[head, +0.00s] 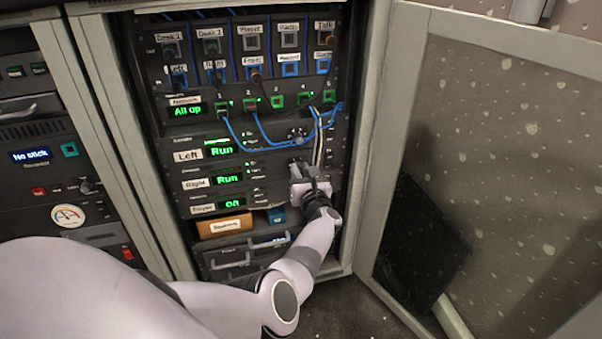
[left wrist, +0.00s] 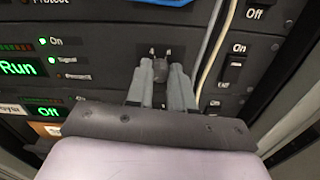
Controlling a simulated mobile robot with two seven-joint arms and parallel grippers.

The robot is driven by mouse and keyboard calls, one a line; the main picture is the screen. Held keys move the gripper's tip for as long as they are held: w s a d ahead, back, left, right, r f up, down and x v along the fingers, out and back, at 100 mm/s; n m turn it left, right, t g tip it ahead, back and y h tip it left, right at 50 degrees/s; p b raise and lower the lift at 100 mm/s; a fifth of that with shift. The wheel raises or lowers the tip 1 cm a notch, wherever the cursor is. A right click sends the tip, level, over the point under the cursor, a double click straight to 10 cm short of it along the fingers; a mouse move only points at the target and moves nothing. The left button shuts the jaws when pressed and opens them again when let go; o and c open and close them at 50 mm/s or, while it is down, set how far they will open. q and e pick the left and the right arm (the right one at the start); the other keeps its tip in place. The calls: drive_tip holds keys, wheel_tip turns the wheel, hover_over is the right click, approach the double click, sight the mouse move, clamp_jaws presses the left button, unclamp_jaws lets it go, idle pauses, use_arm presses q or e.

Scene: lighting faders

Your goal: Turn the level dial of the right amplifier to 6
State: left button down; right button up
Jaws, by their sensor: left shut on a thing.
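The right amplifier (head: 228,180) is a dark rack panel labelled "Right" with a green "Run" display, between the Left and Foyer panels. Its display also shows at the left edge of the left wrist view (left wrist: 18,67). My left gripper (head: 303,179) is at the right part of this panel. In the left wrist view, its two grey fingers (left wrist: 160,80) are shut on the dark level dial (left wrist: 160,72), one on each side. The dial's scale and pointer cannot be read; in the head view the gripper hides the dial. My right gripper is not in view.
The Left amplifier's dial (head: 297,136) sits just above my gripper. Blue cables (head: 262,134) and pale cables (left wrist: 212,50) hang close by. A power switch (left wrist: 236,68) is right of the dial. The open cabinet door (head: 500,150) stands at the right.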

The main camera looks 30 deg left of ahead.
use_arm(q)
drive_tip(key=m, duration=0.2)
drive_tip(key=shift+m+b, duration=0.3)
drive_tip(key=m, duration=0.2)
drive_tip(key=shift+m, duration=0.3)
drive_tip(key=m, duration=0.5)
drive_tip(key=shift+m, duration=0.3)
drive_tip(key=m, duration=0.4)
drive_tip(key=shift+w, duration=0.1)
drive_tip(key=m, duration=0.3)
drive_tip(key=m+p, duration=0.1)
drive_tip(key=m, duration=0.3)
drive_tip(key=shift+m, duration=0.3)
drive_tip(key=m, duration=0.4)
drive_tip(key=shift+m+p, duration=0.3)
drive_tip(key=shift+f+m, duration=0.1)
drive_tip(key=shift+m, duration=1.7)
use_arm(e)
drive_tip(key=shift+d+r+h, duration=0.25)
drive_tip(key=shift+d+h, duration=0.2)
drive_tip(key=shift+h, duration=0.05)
